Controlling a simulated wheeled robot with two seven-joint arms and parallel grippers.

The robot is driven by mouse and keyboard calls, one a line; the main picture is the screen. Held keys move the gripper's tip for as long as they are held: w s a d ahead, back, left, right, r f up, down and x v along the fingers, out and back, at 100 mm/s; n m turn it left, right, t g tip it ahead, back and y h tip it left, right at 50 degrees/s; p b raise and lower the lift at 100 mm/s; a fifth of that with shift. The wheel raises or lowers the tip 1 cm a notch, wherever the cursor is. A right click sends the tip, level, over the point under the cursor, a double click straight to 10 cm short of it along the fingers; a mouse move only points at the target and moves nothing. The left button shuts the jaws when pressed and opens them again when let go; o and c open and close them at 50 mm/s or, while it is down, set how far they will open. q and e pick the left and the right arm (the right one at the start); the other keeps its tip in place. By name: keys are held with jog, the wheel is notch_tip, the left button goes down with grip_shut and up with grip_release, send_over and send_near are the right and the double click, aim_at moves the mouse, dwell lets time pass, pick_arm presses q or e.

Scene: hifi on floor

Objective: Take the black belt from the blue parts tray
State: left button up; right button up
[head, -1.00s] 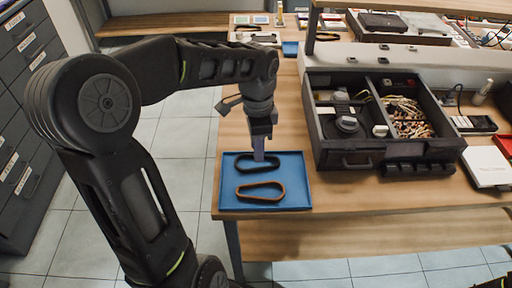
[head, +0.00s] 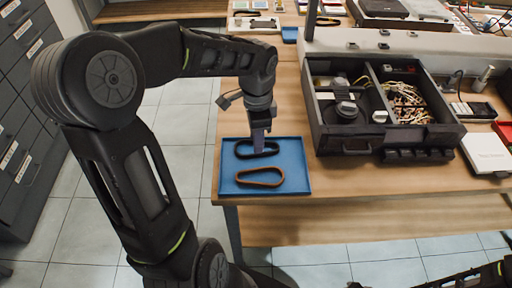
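The blue parts tray (head: 227,185) lies on the near left corner of the wooden workbench. The black belt (head: 243,149), a closed loop, lies in the far half of the tray. A brown belt (head: 259,184) lies nearer in the same tray, apart from the black one. My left gripper (head: 258,150) points straight down over the black belt, its fingertips at the belt and hiding part of it. I cannot tell whether its fingers are open or closed on the belt. Parts of my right arm show at the lower right corner; its gripper is not visible.
A white box (head: 487,153) lies at the far right. Grey drawer cabinets (head: 25,130) stand on the left. The tray sits close to the bench's front edge.

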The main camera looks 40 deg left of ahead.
pick_arm(q)
notch_tip(320, 180, down, 5)
jog(key=shift+w+f, duration=0.1)
jog(key=shift+c, duration=0.5)
grip_shut()
dwell(0.3)
